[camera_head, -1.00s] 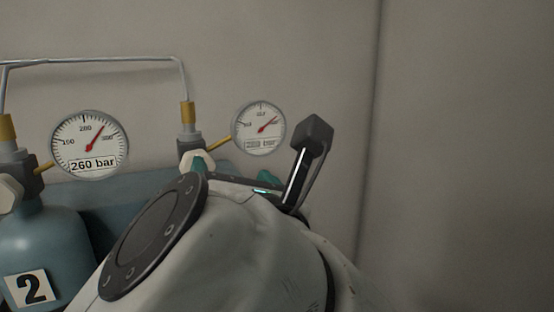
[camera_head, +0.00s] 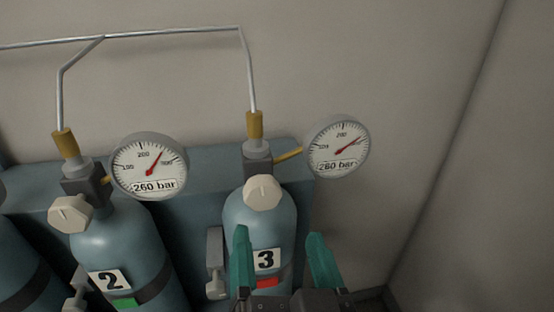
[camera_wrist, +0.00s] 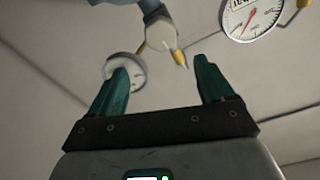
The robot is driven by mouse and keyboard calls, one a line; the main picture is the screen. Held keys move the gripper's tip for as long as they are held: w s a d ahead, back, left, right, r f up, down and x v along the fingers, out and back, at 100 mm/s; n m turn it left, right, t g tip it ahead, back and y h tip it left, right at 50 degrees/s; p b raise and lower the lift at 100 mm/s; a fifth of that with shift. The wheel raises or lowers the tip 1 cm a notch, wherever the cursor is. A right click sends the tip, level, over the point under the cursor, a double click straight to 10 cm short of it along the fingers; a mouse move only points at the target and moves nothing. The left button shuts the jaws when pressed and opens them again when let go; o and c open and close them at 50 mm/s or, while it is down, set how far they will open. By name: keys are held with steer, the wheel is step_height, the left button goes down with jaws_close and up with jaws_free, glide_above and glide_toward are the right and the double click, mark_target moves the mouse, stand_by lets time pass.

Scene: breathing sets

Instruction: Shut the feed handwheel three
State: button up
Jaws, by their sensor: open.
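Handwheel three is the cream, faceted knob (camera_head: 262,192) on the valve front at the top of cylinder 3 (camera_head: 233,212). In the head view, my gripper (camera_head: 278,238) is open and empty, its two teal fingers below the handwheel in the picture and apart from it. One finger partly covers the left of the cylinder's "3" label (camera_head: 267,260). In the wrist view, which looks upside down, a pale knob-like part (camera_wrist: 160,33) shows above the gap between the open fingers (camera_wrist: 162,68); nothing is between them.
Gauge three (camera_head: 337,146) stands right of the valve, its label reading 260 bar. Cylinder 2 (camera_head: 110,240) has its own handwheel (camera_head: 70,214) and gauge (camera_head: 150,167) at left. A metal pipe (camera_head: 180,31) runs above. Open space lies right, before the wall.

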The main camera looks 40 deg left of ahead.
mark_target(264, 198)
steer(key=w+a+p, duration=0.1)
steer(key=w+a, duration=0.1)
steer(key=w+a+n+p, duration=0.1)
steer(key=w+a, duration=0.1)
steer(key=a, duration=0.1)
steer(key=w+a+f+n+p, duration=0.1)
steer(key=w+a, duration=0.1)
steer(key=a, duration=0.1)
steer(key=shift+w+a, duration=0.1)
steer(key=shift+w, duration=0.05)
steer(key=shift+c, duration=0.2)
steer(key=c, duration=1)
steer(key=shift+m+b, duration=0.45)
steer(key=shift+m, duration=0.15)
steer(key=o, duration=1)
steer(key=shift+o, duration=0.2)
